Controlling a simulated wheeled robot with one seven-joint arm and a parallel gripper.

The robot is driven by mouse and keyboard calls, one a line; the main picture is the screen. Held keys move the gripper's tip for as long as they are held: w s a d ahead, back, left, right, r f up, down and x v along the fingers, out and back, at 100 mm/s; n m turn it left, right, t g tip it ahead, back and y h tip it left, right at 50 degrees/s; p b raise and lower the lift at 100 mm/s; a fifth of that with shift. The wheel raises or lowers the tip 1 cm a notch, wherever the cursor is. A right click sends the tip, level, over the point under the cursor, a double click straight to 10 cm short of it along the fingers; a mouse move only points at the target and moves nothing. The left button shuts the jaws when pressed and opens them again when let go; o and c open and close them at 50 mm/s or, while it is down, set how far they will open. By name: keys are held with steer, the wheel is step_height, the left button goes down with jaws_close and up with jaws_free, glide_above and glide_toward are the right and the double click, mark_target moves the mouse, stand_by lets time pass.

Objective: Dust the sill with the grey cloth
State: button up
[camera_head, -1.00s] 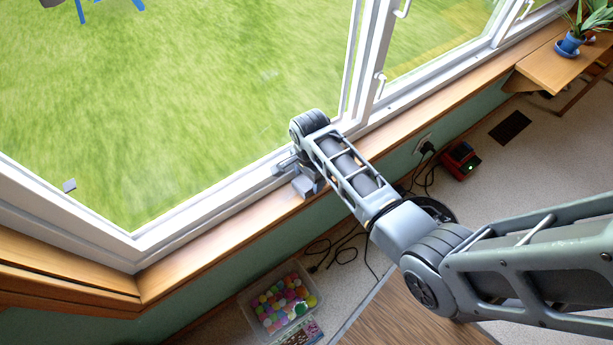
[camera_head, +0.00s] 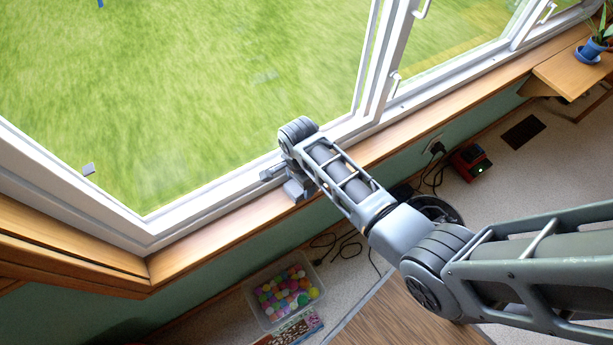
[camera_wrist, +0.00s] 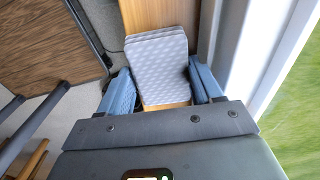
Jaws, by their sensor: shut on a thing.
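The grey cloth (camera_wrist: 158,62) is a folded, finely patterned pad, seen in the wrist view between the two blue fingers of my gripper (camera_wrist: 161,84). My gripper is shut on it. The wooden sill (camera_head: 220,223) runs under the white window frame in the head view, and a strip of it (camera_wrist: 155,14) shows beyond the cloth in the wrist view. My gripper (camera_head: 288,180) is low over the sill, close to the frame. The head view does not show clearly how much of the cloth touches the wood.
The white window frame (camera_head: 205,203) borders the sill. A plant in a blue pot (camera_head: 590,50) stands on a wooden shelf at the right. A tub of coloured balls (camera_head: 284,291), cables and a red device (camera_head: 470,160) lie on the floor. The sill towards the left corner looks clear.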

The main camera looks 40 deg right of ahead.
steer(key=shift+w+a, duration=0.2)
steer(key=shift+a, duration=0.65)
steer(key=shift+w+a, duration=0.2)
steer(key=shift+a, duration=0.65)
steer(key=shift+w+a, duration=0.2)
steer(key=shift+a, duration=0.65)
step_height(320, 180, up, 4)
steer(key=p, duration=0.4)
steer(key=shift+r+p, duration=0.1)
steer(key=shift+p, duration=0.25)
steer(key=shift+r, duration=0.85)
step_height(320, 180, up, 3)
steer(key=shift+s, duration=0.15)
